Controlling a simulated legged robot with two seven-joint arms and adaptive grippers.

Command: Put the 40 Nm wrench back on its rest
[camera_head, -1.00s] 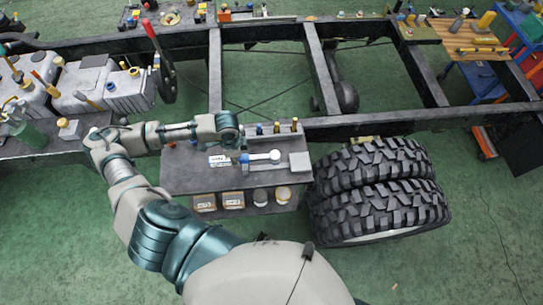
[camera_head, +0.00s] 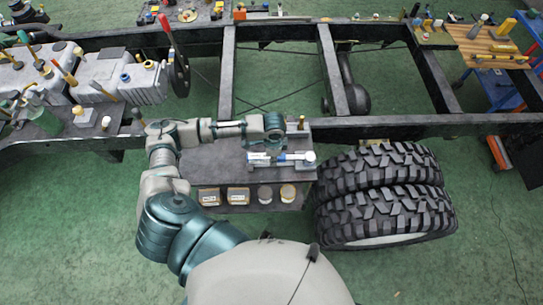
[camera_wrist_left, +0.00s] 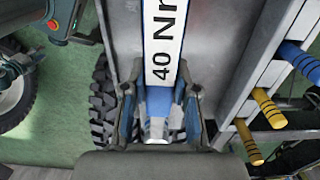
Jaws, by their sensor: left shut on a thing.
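The 40 Nm wrench (camera_head: 293,157) has a blue part, a pale round head at its right end and a white label. In the head view my left gripper (camera_head: 274,137) is above the right part of the dark bench top. The wrench lies across or just over grey blocks there; contact is too small to tell. My right gripper is not in view.
The dark bench (camera_head: 215,160) has a lower shelf with several labelled containers (camera_head: 238,196). Yellow- and blue-handled tools (camera_wrist_left: 268,108) stand in a rack beside the wrench. Large tyres (camera_head: 385,190) stand right of the bench; the chassis rail (camera_head: 400,126) runs behind. The bench's left part is clear.

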